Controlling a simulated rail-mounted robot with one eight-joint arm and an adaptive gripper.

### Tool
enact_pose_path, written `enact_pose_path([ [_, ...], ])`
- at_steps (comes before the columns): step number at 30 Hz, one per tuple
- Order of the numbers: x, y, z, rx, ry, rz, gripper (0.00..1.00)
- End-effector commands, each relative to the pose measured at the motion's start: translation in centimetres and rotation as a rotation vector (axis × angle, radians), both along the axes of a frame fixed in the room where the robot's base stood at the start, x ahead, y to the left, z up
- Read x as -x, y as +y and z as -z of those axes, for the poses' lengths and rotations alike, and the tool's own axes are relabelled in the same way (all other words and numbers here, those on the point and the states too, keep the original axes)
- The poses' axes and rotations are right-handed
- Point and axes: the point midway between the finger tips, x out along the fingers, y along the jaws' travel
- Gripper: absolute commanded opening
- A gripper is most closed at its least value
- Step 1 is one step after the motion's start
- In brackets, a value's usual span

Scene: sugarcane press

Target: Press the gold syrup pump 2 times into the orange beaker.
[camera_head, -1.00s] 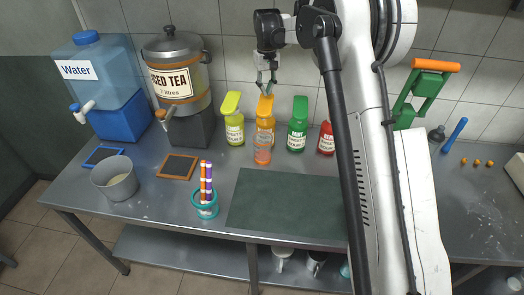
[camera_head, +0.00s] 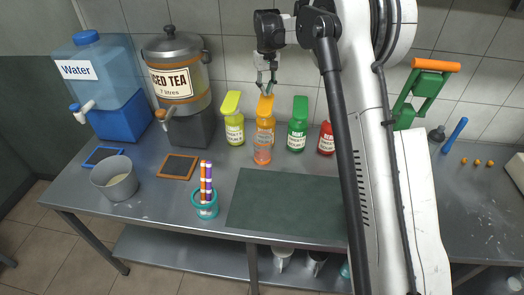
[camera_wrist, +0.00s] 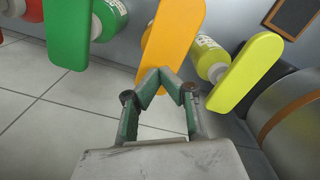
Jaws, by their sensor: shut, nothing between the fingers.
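The gold syrup pump (camera_head: 265,124) stands at the back of the metal table, between a yellow-green pump and a green pump. Its flat orange-gold head (camera_wrist: 176,38) shows in the wrist view. The see-through orange beaker (camera_head: 262,153) stands upright directly in front of the pump, below its head. My gripper (camera_head: 265,88) is shut and empty, just above the gold pump's head. In the wrist view my gripper's fingertips (camera_wrist: 160,76) meet over the near end of that head. I cannot tell whether they touch it.
The yellow-green pump (camera_head: 234,128), green pump (camera_head: 298,135) and red pump (camera_head: 326,140) stand close by. A teal cup (camera_head: 205,210) with striped straws, a grey pot (camera_head: 114,181) and drink dispensers are on the left. A dark mat (camera_head: 285,205) lies bare in front.

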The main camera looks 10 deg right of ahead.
Motion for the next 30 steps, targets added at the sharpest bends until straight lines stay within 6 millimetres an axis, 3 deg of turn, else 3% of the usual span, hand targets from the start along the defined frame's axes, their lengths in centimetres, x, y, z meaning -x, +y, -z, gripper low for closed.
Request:
enact_pose_path([
  [30, 0.0, 0.0, 3.1, 0.000, 0.000, 0.000, 0.00],
])
